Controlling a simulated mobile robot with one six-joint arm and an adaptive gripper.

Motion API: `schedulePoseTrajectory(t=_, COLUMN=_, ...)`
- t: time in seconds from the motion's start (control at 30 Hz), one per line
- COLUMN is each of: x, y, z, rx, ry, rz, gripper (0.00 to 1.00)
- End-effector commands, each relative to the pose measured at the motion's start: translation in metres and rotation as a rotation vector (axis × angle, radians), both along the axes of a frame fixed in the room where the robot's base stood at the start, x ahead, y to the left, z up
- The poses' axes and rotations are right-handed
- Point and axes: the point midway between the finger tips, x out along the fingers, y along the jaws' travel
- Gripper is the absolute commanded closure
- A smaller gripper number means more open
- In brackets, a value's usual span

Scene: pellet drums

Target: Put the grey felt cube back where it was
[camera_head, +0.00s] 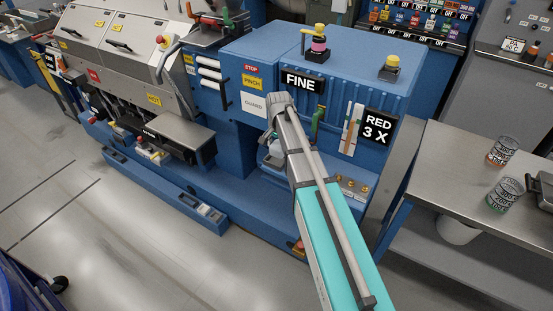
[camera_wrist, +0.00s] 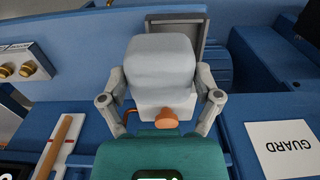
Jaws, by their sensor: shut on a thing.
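The grey felt cube (camera_wrist: 160,58), pale with rounded edges, fills the upper middle of the wrist view. My gripper (camera_wrist: 160,88) has one finger on each side of it and is shut on it. Just below the cube in that view is a white block (camera_wrist: 150,104) with an orange knob (camera_wrist: 167,118). I cannot tell whether cube and block touch. In the head view my arm reaches to the blue machine (camera_head: 330,62) near the GUARD label, and it hides the gripper and most of the cube's surroundings.
A grey framed panel (camera_wrist: 189,22) is behind the cube. The GUARD label (camera_wrist: 284,148) is at right, a wooden stick (camera_wrist: 54,146) and brass knobs (camera_wrist: 28,68) at left. In the head view, a steel table (camera_head: 455,180) with printed cans (camera_head: 502,151) is at right; open floor (camera_head: 110,235) is at left.

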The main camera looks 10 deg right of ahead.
Motion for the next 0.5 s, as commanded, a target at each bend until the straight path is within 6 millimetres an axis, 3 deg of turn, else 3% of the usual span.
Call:
schedulePoseTrajectory(t=0.03, x=0.007, y=0.0, z=-0.011, rx=0.0, ry=0.0, rz=0.0, gripper=0.56)
schedulePoseTrajectory(t=0.2, x=0.019, y=0.0, z=-0.025, rx=0.0, ry=0.0, rz=0.0, gripper=0.57)
schedulePoseTrajectory(t=0.5, x=0.025, y=0.0, z=-0.03, rx=0.0, ry=0.0, rz=0.0, gripper=0.57)
